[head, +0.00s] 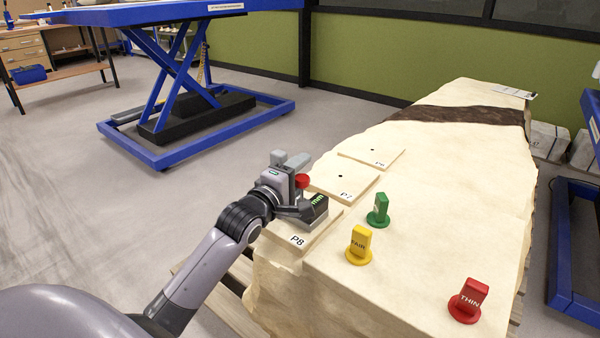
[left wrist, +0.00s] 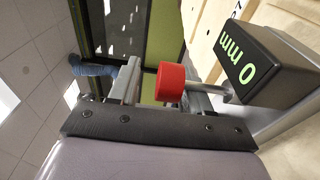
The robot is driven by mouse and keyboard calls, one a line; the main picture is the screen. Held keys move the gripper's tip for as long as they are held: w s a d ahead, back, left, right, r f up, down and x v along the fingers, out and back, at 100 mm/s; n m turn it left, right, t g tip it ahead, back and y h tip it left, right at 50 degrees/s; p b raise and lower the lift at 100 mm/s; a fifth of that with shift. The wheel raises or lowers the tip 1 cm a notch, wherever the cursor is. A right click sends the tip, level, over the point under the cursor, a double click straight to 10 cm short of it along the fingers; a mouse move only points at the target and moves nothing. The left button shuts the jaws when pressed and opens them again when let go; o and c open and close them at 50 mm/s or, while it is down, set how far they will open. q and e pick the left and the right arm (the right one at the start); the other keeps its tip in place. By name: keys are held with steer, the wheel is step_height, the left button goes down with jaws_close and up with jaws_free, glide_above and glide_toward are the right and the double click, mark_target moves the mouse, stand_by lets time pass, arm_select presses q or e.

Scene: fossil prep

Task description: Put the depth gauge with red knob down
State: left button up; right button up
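The depth gauge has a dark box body (head: 316,207) with a green display and a red knob (head: 302,180) above it. It appears to rest on the P8 tile (head: 290,238), at the left edge of the pale block. In the left wrist view the gauge (left wrist: 270,65) reads 0 mm, and a thin stem joins the body to the red knob (left wrist: 171,83). My left gripper (head: 297,183) is beside the knob. Its fingers are apart, with a visible gap around the knob's level. The gauge's underside is hidden. My right gripper is not in view.
The pale block (head: 420,230) carries two more tiles (head: 343,178) (head: 372,150) behind P8. Green (head: 379,211), yellow (head: 359,245) and red (head: 468,300) markers stand to the right. A blue lift table (head: 175,150) stands behind at left.

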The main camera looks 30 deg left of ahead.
arm_select(q)
steer(key=s+p, duration=0.2)
steer(key=s, duration=1)
steer(key=shift+d, duration=0.15)
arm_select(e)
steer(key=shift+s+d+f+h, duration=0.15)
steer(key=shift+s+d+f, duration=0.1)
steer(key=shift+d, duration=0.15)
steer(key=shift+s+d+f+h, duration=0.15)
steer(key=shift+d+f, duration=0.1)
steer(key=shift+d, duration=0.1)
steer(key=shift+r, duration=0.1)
